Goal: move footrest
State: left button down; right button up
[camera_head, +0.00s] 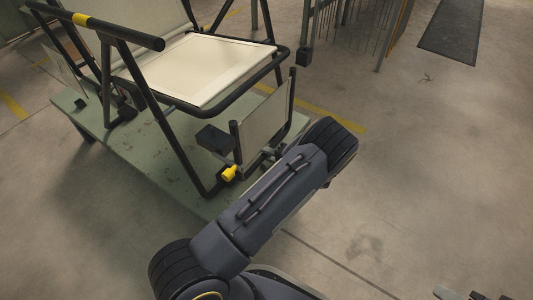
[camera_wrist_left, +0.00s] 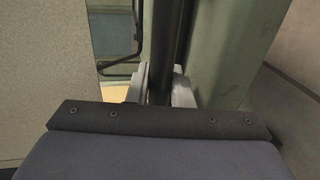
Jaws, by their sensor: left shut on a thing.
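The lounger's footrest (camera_head: 264,122) is a small cream panel in a black tube frame at the lounger's front end. It stands steeply tilted, close to upright. My left gripper (camera_head: 268,153) is at its lower side, mostly hidden behind my own forearm. In the left wrist view the gripper (camera_wrist_left: 160,92) is shut on a dark tube (camera_wrist_left: 166,40) of the footrest, with a grey finger on each side. The footrest panel (camera_wrist_left: 50,60) fills the left of that view. Parts of what looks like my right gripper (camera_head: 472,295) show at the bottom right edge, cut off.
The lounger's cream seat (camera_head: 200,68) and black frame (camera_head: 165,125) stand on a low green platform (camera_head: 110,180). A yellow-tipped lever (camera_head: 229,173) is beside my left forearm. A dark mat (camera_head: 452,30) lies at the back right. The floor at right is clear.

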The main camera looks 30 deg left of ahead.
pick_arm(q)
jog(key=s+d+r+h+p, duration=0.1)
jog(key=d+r+h+p, duration=0.3)
jog(key=d+p, duration=0.45)
jog(key=d+r+h+p, duration=0.45)
jog(key=d+p, duration=0.25)
jog(key=d, duration=0.2)
jog(key=d+r+h+p, duration=0.3)
jog(key=d+r+p, duration=0.1)
jog(key=r+p, duration=0.2)
jog(key=s+d+r+g+h+p, duration=0.1)
jog(key=d+r+h+p, duration=0.2)
jog(key=r, duration=0.5)
jog(key=shift+d+r+h+p, duration=0.25)
jog(key=shift+d+h+p, duration=0.2)
jog(key=shift+p, duration=0.9)
jog(key=c, duration=1.3)
grip_release()
jog(key=shift+a, duration=0.1)
jog(key=shift+c, duration=0.2)
notch_tip(320, 180, up, 8)
jog(key=p, duration=0.1)
jog(key=shift+d, duration=0.2)
